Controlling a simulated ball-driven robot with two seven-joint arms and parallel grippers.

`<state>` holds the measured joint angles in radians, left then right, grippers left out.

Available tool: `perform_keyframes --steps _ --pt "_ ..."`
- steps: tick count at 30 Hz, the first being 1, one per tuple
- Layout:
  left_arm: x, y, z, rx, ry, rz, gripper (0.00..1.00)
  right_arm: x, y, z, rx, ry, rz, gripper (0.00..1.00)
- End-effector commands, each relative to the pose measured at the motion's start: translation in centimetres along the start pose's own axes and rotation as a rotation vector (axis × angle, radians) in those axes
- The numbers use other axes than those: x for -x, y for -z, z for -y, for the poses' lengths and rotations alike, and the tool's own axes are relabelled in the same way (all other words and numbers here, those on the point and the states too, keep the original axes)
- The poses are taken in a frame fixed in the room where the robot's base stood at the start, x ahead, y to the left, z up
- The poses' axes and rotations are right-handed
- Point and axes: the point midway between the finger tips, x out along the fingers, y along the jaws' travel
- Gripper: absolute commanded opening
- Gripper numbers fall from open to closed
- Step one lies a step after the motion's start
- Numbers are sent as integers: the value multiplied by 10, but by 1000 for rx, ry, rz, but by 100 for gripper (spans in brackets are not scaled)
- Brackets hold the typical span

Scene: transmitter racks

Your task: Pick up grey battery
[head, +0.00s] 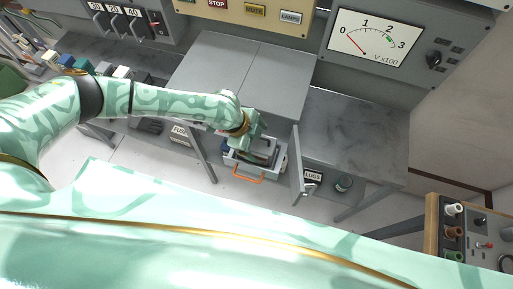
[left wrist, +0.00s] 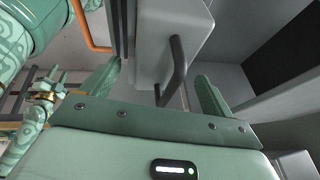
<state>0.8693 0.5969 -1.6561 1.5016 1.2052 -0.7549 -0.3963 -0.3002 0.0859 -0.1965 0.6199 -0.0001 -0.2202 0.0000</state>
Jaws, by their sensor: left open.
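In the left wrist view, a light grey box-like body (left wrist: 152,30) with a dark grey bar handle (left wrist: 178,65) lies just beyond my left gripper (left wrist: 158,78). It looks like the grey battery, but I cannot tell for sure. The fingers are open, one on each side of the handle, and do not visibly grip it. In the head view my left gripper (head: 257,147) is over a grey open tray with an orange handle (head: 248,179), below the grey cabinet. The hand hides most of what is inside.
A grey door (head: 297,165) stands open just right of the tray. A grey worktop (head: 352,132) is to the right, and a meter panel (head: 375,42) is above it. A small panel with knobs (head: 475,235) is at the lower right.

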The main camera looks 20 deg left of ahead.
Motion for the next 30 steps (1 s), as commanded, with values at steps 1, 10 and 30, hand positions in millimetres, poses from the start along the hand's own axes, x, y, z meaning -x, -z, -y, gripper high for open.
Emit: perform_keyframes --steps 1,10,30 --pt "-5 0 0 0 0 0 87 -2 0 2 -1 3 -1 36" --pt "-6 0 1 0 2 0 73 -1 3 11 -2 14 -4 36" --pt "1 4 4 -1 5 -3 0 0 1 4 2 5 -2 36"
